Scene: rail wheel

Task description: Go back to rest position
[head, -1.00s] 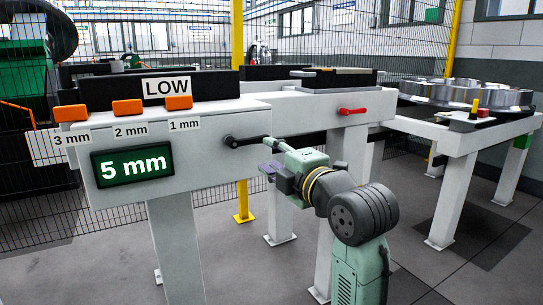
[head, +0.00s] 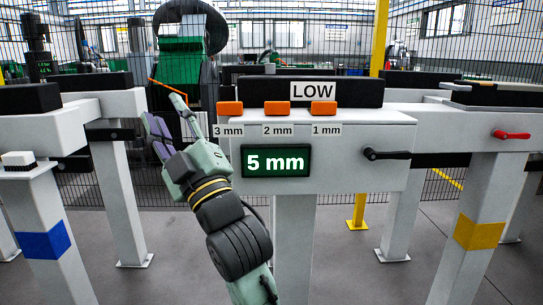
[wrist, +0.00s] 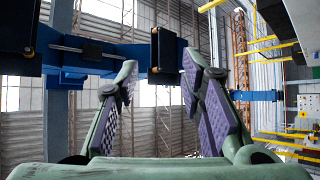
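My gripper (head: 168,118) is raised in front of the fence at left centre in the head view, left of the white bench (head: 345,125). Its fingers point up. In the wrist view my gripper (wrist: 158,95) shows two green fingers with purple pads spread wide apart, with nothing between them. The gripper is open and empty and touches nothing that I can see.
The bench carries a green "5 mm" display (head: 275,162), several orange blocks, a "LOW" sign (head: 313,91) and a black-handled lever (head: 386,154). A red lever (head: 511,135) is at right. A post with a blue band (head: 43,241) stands at left. Grey floor is open between the supports.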

